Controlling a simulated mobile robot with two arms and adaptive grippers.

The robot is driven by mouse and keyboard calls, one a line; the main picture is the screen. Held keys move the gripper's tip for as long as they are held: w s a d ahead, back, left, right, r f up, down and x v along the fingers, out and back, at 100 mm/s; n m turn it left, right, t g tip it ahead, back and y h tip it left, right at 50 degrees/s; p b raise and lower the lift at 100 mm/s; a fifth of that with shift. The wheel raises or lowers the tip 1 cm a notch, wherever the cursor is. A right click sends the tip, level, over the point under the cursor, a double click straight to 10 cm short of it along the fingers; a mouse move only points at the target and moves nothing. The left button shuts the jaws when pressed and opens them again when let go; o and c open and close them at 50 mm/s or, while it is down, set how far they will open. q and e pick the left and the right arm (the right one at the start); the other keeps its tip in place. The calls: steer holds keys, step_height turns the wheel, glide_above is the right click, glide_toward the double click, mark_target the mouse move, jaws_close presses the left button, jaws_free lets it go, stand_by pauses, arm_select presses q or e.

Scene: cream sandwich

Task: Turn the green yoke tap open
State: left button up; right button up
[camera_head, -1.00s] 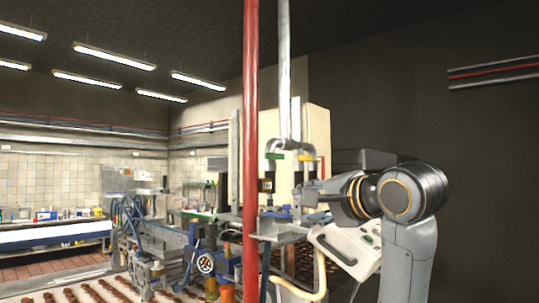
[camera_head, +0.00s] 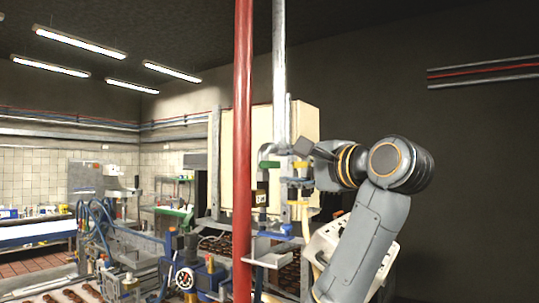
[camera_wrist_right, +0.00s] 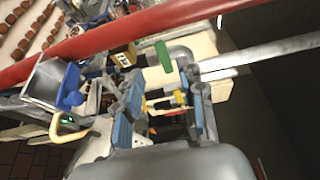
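The green tap handle (camera_head: 269,164) sits on the left branch of the grey pipework, beside the red pole. It also shows in the wrist view as a green bar (camera_wrist_right: 163,56), just ahead of my right gripper's fingers. My right gripper (camera_head: 292,185) is at the right branch, to the right of the green handle and apart from it in the head view. In the wrist view the fingers (camera_wrist_right: 160,80) are spread, with blue pads, and no held object shows between them. Part of the right branch is hidden behind the gripper. My left gripper is not in view.
A yellow handle (camera_head: 301,165) is on the right branch, close to my right gripper. The red pole (camera_head: 243,130) stands just left of the green handle. The vertical grey pipe (camera_head: 279,80) rises above. Blue machinery (camera_head: 183,262) fills the lower left.

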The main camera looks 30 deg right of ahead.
mark_target(266, 165)
steer(key=w+p, duration=0.1)
steer(key=w, duration=0.1)
steer(key=w+p, duration=0.1)
steer(key=w, duration=0.2)
steer(key=shift+w+d+r, duration=0.1)
steer(key=shift+r, duration=0.1)
steer(key=shift+w+p, duration=0.35)
steer(key=shift+p, duration=0.05)
steer(key=shift+w, duration=0.65)
steer(key=shift+w+f, duration=0.15)
steer(key=shift+w, duration=0.05)
steer(key=shift+s, duration=0.1)
steer(key=shift+c, duration=0.4)
steer(key=c, duration=0.7)
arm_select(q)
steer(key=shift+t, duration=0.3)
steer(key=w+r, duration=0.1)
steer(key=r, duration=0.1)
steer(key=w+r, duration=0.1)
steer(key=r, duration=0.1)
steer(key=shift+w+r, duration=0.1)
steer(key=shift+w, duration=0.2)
arm_select(e)
jaws_close()
